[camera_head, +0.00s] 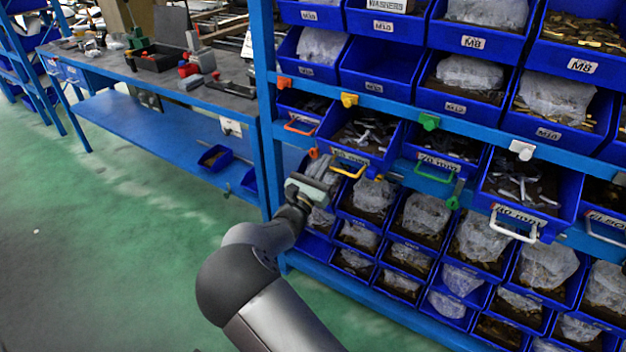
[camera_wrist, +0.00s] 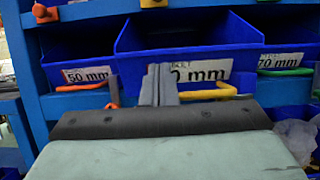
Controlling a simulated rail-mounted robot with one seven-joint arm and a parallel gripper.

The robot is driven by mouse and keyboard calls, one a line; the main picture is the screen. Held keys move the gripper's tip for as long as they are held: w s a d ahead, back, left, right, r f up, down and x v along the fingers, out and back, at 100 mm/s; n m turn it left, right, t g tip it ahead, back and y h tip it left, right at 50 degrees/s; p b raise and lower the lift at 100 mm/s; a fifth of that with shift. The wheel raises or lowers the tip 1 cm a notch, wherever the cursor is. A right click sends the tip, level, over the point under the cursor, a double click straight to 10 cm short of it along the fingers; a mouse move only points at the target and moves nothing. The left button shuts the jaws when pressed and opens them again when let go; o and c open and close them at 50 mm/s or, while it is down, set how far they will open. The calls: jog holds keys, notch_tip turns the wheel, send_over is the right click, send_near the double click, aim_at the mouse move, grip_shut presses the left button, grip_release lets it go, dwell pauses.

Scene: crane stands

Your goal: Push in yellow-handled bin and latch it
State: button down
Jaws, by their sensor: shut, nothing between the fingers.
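The yellow-handled bin (camera_head: 385,160) is blue, holds loose parts and juts out of its row in the head view. Its yellow handle (camera_head: 349,168) is low on the front. In the wrist view the bin (camera_wrist: 215,35) fills the middle, with the handle (camera_wrist: 207,92) below its label. A yellow latch knob (camera_head: 349,100) sits on the rail above the bin. My gripper (camera_head: 325,168) is shut and empty. In the wrist view its fingers (camera_wrist: 159,85) are in front of the bin's front wall, left of the handle, and cover part of the label. I cannot tell if they touch.
To the left is an orange-handled bin (camera_wrist: 70,55); to the right are a green-handled bin (camera_head: 435,165) and a white-handled bin (camera_head: 530,190) that sticks out. Orange (camera_head: 284,82), green (camera_head: 429,121) and white (camera_head: 522,149) knobs line the rail. Filled bins stand below. Floor at left is clear.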

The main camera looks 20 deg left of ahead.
aim_at(348, 139)
jog(key=shift+x, duration=1.65)
jog(key=w, duration=0.3)
jog(key=w+d+b, duration=0.1)
jog(key=w, duration=0.2)
jog(key=w+b, duration=0.1)
jog(key=w, duration=0.3)
jog(key=shift+d+f, duration=0.2)
jog(key=shift+d, duration=0.2)
jog(key=shift+w+r, duration=0.15)
jog(key=shift+w, duration=0.15)
jog(key=shift+r, duration=0.25)
